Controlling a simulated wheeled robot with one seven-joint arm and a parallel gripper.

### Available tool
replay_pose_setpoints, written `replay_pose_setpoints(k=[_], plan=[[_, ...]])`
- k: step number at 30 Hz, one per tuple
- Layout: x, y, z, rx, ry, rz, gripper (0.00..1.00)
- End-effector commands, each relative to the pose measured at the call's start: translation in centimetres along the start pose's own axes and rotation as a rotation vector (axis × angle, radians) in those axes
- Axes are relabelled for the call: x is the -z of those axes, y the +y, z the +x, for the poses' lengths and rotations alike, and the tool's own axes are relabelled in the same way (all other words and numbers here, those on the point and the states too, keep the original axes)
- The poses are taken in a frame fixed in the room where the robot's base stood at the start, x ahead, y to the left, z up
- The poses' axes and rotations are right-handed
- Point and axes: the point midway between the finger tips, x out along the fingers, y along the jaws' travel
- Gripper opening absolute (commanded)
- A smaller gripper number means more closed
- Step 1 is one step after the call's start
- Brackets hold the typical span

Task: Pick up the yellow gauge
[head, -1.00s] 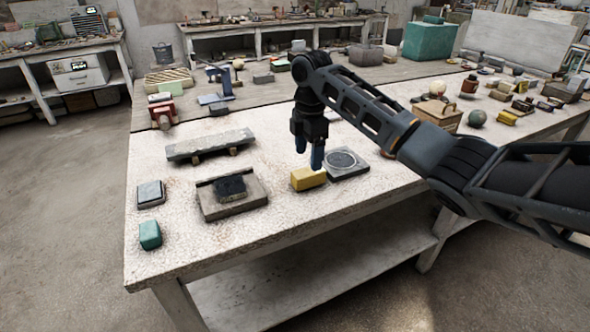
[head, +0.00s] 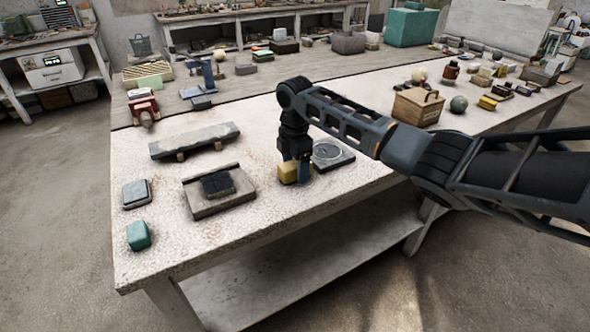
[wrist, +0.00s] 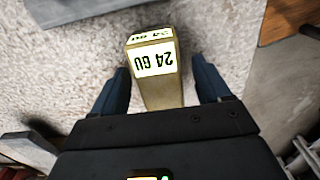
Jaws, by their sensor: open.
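The yellow gauge (head: 287,172) is a small block near the front edge of the white table (head: 245,218). In the wrist view the gauge (wrist: 160,80) shows a pale label with dark characters reading upside down. My gripper (head: 296,177) is lowered at the gauge and partly hides it in the head view. In the wrist view my gripper (wrist: 160,90) is open, with one blue finger on each side of the gauge and gaps between. The lower part of the gauge is hidden by my gripper body.
A dark square plate with a round dial (head: 330,154) lies just right of the gauge. A stone tray with a dark block (head: 217,206) lies to the left. A green block (head: 138,236) sits further left, and a wooden box (head: 417,107) stands to the right.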

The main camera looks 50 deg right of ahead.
Motion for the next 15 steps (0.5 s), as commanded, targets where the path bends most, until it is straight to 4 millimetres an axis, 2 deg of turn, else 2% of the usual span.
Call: replay_pose_setpoints(k=[15], plan=[[0.04,-0.01,0.33,0.0,0.001,0.0,0.77]])
